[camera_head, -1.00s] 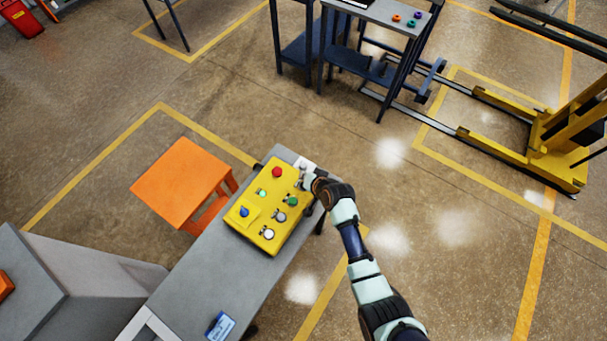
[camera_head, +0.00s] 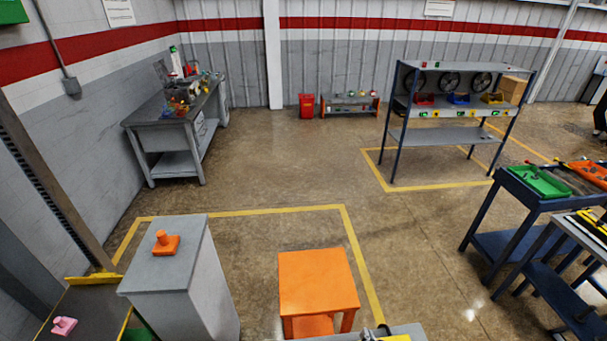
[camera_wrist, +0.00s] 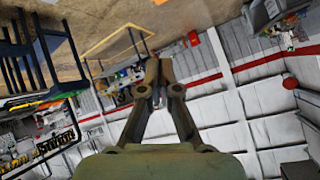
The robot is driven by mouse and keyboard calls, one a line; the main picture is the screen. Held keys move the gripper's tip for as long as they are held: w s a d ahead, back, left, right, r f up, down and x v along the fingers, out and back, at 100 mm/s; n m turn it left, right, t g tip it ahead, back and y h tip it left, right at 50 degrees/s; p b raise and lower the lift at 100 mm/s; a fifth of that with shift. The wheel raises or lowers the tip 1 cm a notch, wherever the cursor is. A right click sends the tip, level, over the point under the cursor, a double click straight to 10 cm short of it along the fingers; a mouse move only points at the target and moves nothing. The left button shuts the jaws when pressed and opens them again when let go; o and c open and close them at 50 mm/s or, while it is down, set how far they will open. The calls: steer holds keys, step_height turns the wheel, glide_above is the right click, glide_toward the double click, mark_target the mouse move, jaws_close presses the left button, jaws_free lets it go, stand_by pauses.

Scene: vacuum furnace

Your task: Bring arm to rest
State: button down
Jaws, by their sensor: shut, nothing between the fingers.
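My gripper (camera_wrist: 158,72) shows in the wrist view with its two fingers together and nothing between them. It points across the open room towards the white and red wall, clear of any object. My arm and gripper do not show in the head view. The yellow control box (camera_head: 392,338) shows only as a sliver at the bottom edge of the head view; its buttons are cut off.
An orange stool (camera_head: 318,283) stands at bottom centre, beside a grey cabinet (camera_head: 190,290) with an orange part (camera_head: 165,243) on top. A workbench (camera_head: 165,135) is at the left wall, a shelf rack (camera_head: 445,137) at the back right. The middle floor is clear.

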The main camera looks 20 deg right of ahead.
steer(key=s+a+r+n+t+y+p, duration=0.1)
steer(key=a+r+n, duration=0.3)
steer(key=a+r, duration=0.7)
steer(key=s+a+r+n+t+y+p, duration=0.1)
steer(key=a+r+n, duration=0.3)
steer(key=a+r, duration=0.7)
steer(key=s+a+t+y, duration=0.1)
steer(key=a, duration=0.2)
steer(key=shift+s+n+y+p, duration=0.2)
steer(key=shift+n+y+p, duration=0.1)
steer(key=shift+n, duration=0.1)
